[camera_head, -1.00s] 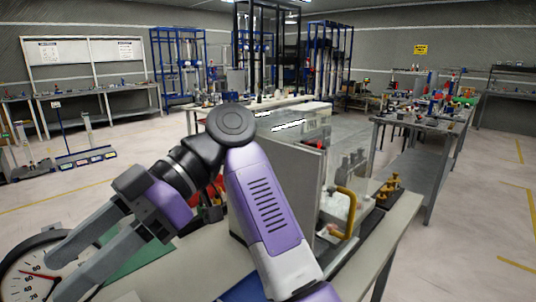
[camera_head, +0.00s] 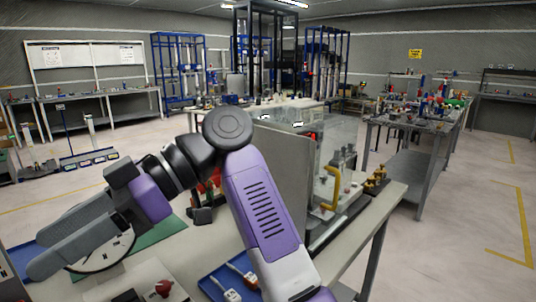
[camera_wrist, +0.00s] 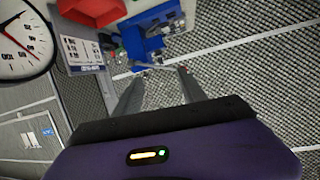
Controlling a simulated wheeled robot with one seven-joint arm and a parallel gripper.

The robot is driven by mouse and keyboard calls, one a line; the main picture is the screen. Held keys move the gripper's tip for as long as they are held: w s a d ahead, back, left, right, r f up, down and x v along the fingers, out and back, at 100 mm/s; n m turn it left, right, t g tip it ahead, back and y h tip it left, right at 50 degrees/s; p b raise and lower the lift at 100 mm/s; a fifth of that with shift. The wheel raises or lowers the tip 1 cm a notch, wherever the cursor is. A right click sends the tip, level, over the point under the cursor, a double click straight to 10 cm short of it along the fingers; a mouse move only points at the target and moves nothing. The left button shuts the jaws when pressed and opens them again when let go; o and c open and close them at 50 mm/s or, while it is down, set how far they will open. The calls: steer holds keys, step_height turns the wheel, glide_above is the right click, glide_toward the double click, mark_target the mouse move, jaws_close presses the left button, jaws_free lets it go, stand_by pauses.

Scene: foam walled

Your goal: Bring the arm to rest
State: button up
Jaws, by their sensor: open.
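My gripper (camera_head: 55,252) is at the lower left of the head view, held up over the left part of the near table (camera_head: 188,240). Its two grey fingers point to the left and look spread apart. In the wrist view the two fingers of my gripper (camera_wrist: 155,80) stand apart with nothing between them. The purple arm is bent, with its elbow near the middle of the head view. A round dial (camera_head: 112,252) is partly hidden behind the fingers; it also shows at the top left of the wrist view (camera_wrist: 22,40).
A blue tray (camera_head: 212,287) with tools lies on the near table. A grey panel (camera_head: 285,165) and a yellow-handled fixture (camera_head: 333,188) stand right of the arm. A long workbench (camera_head: 425,125) stands further right. The floor (camera_head: 455,230) at right is open.

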steer(key=w+a+f+m+t+y, duration=0.3)
steer(key=w+m+t+y, duration=0.3)
steer(key=w+m+t, duration=0.4)
steer(key=w+d+f+m+t+p, duration=0.1)
steer(key=w+d+f+m+t, duration=0.2)
steer(key=w+d+f+t, duration=0.15)
steer(key=d+f+m+t+h, duration=0.2)
steer(key=d+f+m+t, duration=0.1)
steer(key=d, duration=0.3)
steer(key=d+f+m+t+h+p, duration=0.1)
steer(key=d+f+m+t+h, duration=0.1)
steer(key=d+f, duration=0.3)
steer(key=d+f+m+t+h, duration=0.2)
steer(key=d+f+m+t, duration=0.2)
steer(key=d, duration=0.3)
steer(key=shift+s+d+f+t, duration=0.1)
steer(key=shift+d+f+t, duration=0.2)
steer(key=shift+f+t, duration=0.15)
steer(key=s+d+f+m+t+h+p, duration=0.3)
steer(key=s+d+h, duration=0.4)
steer(key=s+d, duration=0.9)
steer(key=s+d+g+h, duration=0.1)
steer(key=s+d, duration=0.3)
steer(key=s, duration=0.7)
steer(key=s+d+f+g+h+p, duration=0.1)
steer(key=s+d, duration=0.4)
steer(key=s, duration=0.7)
steer(key=shift+d+f+g+h, duration=0.25)
steer(key=shift+d+g+h, duration=0.05)
steer(key=shift+g+h, duration=0.55)
